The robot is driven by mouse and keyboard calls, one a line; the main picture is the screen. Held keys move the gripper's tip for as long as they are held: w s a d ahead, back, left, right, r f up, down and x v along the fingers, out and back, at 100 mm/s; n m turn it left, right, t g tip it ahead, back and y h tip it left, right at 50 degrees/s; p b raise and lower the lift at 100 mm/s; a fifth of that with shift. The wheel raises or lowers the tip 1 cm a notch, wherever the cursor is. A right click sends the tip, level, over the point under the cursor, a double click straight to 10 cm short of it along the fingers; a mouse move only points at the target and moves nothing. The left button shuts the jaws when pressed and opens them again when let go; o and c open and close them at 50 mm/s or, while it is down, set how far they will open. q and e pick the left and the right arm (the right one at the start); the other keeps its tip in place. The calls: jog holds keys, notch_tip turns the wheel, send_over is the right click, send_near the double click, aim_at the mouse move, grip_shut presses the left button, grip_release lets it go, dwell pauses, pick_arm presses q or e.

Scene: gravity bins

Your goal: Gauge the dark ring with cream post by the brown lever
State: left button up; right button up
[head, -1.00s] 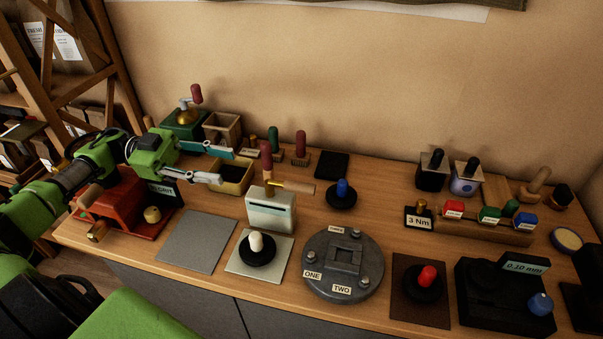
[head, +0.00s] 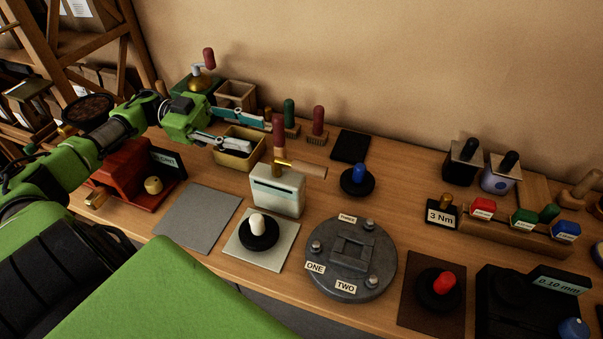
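The dark ring with cream post (head: 258,234) lies on a pale square plate (head: 280,252), its post upright. Behind it stands a cream box (head: 276,193) with a dark display strip. A brown lever (head: 308,169) on a brass pivot sticks out to the right over the box's top. My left gripper (head: 257,135) is open and empty, with its two fingers apart above the yellowish bin (head: 222,157). Its fingertips are just left of a dark red upright handle (head: 279,133) by the box; I cannot tell the depth between them. My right gripper is out of view.
A grey mat (head: 198,220) is clear. A round grey fixture (head: 378,274), a blue-post ring (head: 358,182) and a red-post ring (head: 440,286) on a brown mat stand to the right. A red machine (head: 122,182) is at left. The wall closes the back.

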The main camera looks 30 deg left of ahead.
pick_arm(q)
jog(key=b, duration=0.4)
send_near(302, 167)
jog(key=a, duration=0.3)
jog(key=shift+w+d+f, duration=0.3)
jog(key=shift+d+f, duration=0.15)
jog(key=shift+d, duration=0.2)
jog(key=p+x, duration=0.1)
jog(key=x, duration=0.9)
jog(key=shift+d, duration=0.6)
grip_shut()
